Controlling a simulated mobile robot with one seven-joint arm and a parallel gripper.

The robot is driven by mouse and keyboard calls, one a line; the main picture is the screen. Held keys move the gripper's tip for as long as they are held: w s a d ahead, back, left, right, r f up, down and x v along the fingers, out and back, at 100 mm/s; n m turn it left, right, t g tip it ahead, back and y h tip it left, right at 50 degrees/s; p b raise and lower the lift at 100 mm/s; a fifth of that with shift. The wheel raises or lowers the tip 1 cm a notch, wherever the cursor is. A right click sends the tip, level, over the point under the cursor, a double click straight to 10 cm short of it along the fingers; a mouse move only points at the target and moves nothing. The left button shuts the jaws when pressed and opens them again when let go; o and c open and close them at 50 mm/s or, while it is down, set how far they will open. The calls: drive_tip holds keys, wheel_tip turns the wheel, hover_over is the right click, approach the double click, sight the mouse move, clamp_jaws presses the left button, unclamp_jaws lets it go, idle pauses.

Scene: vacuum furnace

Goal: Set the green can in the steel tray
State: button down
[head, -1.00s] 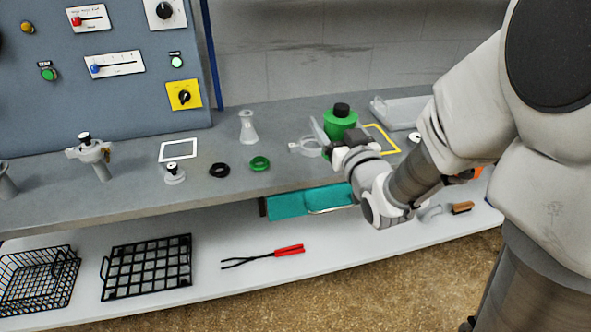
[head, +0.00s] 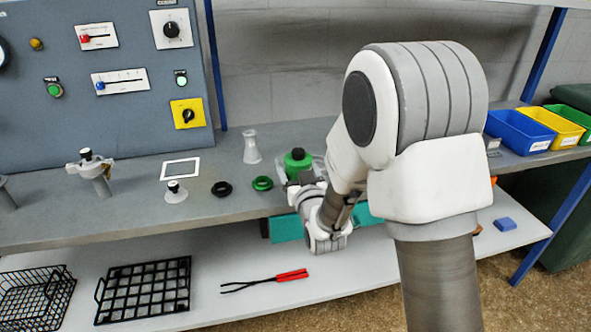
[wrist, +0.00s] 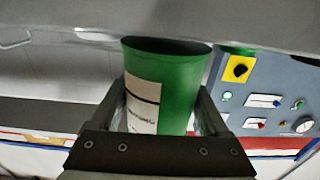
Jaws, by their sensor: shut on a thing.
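The green can (head: 298,162) with a black cap is over the middle of the bench in the head view, between the glass flask and my arm. My gripper (head: 306,180) is shut on it. In the wrist view the can (wrist: 180,85) shows a white label and sits between the two fingers of my gripper (wrist: 162,105). I cannot tell whether its base is clear of the bench. The steel tray is not visible now; my arm covers the part of the bench behind it.
A glass flask (head: 252,147), green ring (head: 262,183), black ring (head: 221,189) and white frame (head: 180,169) are left of the can. Blue bin (head: 520,131) and yellow bin (head: 556,125) stand far right. Red-handled tongs (head: 265,281) and a black wire rack (head: 143,290) lie below.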

drive_tip(key=shift+f, duration=0.4)
unclamp_jaws()
drive_tip(key=shift+r, duration=0.1)
